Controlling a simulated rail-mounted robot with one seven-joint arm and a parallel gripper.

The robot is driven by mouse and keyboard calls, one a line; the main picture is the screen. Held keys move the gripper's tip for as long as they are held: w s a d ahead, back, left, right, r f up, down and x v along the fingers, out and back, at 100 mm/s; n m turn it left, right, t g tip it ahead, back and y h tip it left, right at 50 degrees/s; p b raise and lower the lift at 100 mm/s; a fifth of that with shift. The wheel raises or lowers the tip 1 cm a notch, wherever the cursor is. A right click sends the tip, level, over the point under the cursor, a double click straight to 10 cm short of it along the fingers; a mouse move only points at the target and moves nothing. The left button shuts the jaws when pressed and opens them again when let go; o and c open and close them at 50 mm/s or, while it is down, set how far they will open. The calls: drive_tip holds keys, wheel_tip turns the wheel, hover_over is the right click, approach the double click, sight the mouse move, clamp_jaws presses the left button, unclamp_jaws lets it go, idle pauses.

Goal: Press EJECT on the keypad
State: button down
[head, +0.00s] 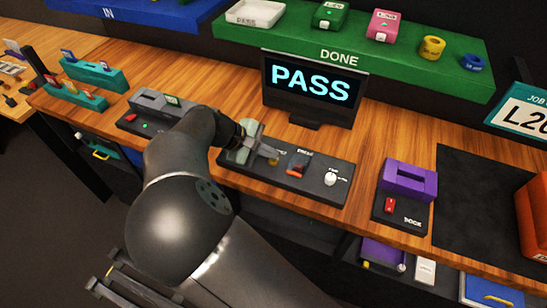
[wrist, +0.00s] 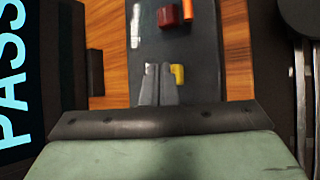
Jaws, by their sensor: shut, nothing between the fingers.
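No key marked EJECT can be read in either view, and I cannot tell which unit is the keypad. My gripper (head: 274,156) is over the left-middle part of a dark control panel (head: 312,190) on the bench. Its fingers are together and empty in the wrist view (wrist: 159,72). A small yellow part (wrist: 177,75) shows just right of the fingertips. I cannot tell whether the fingers touch the panel. A red control (head: 296,168) and a white knob (head: 330,179) are further right on the panel. My arm hides part of the bench.
A monitor (head: 312,88) reading PASS stands behind the panel. A purple dock (head: 408,182) with a red switch is to the right. A grey unit (head: 150,103) with a green light is left of my arm. A green DONE shelf (head: 290,38) overhangs the back. Bare wood lies between panel and dock.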

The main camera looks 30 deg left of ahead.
drive_tip(key=shift+f, duration=0.2)
idle(0.3)
drive_tip(key=shift+r, duration=0.1)
drive_tip(key=shift+r+p, duration=0.65)
drive_tip(key=shift+r, duration=0.15)
drive_tip(key=shift+r+p, duration=1.85)
drive_tip(key=shift+r, duration=0.75)
